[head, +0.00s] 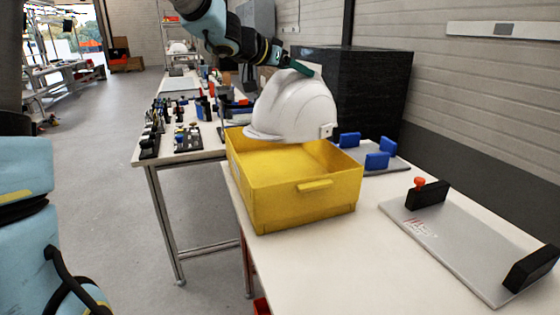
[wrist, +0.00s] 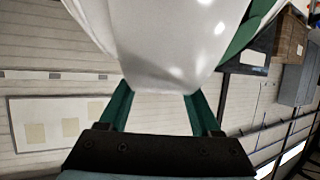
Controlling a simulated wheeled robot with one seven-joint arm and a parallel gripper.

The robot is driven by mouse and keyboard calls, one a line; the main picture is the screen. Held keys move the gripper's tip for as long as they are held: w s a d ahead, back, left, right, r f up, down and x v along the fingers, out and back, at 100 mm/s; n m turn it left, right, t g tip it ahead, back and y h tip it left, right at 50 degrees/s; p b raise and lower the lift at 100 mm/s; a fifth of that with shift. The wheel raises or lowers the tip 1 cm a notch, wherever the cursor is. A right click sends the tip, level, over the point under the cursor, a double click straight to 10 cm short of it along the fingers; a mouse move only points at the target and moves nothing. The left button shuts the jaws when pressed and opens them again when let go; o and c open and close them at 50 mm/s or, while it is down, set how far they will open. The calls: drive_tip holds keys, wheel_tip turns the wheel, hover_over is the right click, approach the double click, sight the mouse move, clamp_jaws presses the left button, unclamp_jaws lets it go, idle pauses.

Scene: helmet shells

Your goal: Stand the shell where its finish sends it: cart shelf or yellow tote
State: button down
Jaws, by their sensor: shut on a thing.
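A white helmet shell (head: 296,104) with a smooth, shiny finish hangs upright over the yellow tote (head: 310,196) in the head view. The shell's lower rim overlaps the tote's back edge in the picture; I cannot tell whether they touch. My gripper (head: 302,68) is above the shell and shut on its top. In the wrist view the white shell (wrist: 172,45) fills the top middle, between the green fingers of my gripper (wrist: 160,98). The visible inside of the tote looks empty. The cart shelf is not clearly identifiable.
A grey plate with black end blocks and a red knob (head: 455,245) lies on the table at right. A fixture with blue blocks (head: 385,163) stands behind the tote. A second table (head: 150,158) with several small parts is at left. A dark cabinet (head: 352,95) stands behind.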

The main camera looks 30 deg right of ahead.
wheel_tip(320, 180, down, 18)
drive_tip(key=b, duration=0.7)
drive_tip(key=shift+r, duration=0.25)
